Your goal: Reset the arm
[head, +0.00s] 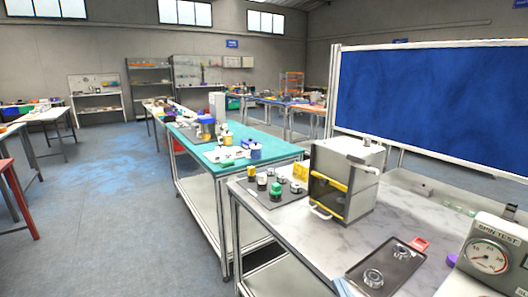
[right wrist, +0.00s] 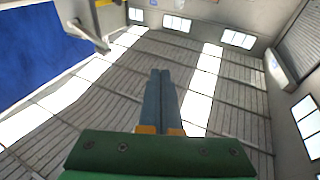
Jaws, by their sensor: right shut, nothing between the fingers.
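My right gripper (right wrist: 160,74) shows in the right wrist view. Its two blue-grey fingers lie side by side and touch, with nothing between them. They point up toward the ceiling, away from any table. In the head view, a small pale blue-grey tip at the bottom edge, beside the dark tray, may be part of this gripper; it is too cut off to be sure. My left gripper is in neither view.
A marble-topped bench (head: 290,229) is in front. It bears a white box machine with yellow bars (head: 345,180), a dark tray with metal parts (head: 386,268) and a spin-test gauge (head: 488,257). A teal-topped table (head: 279,152) stands behind. Blue floor (head: 110,190) is open at left.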

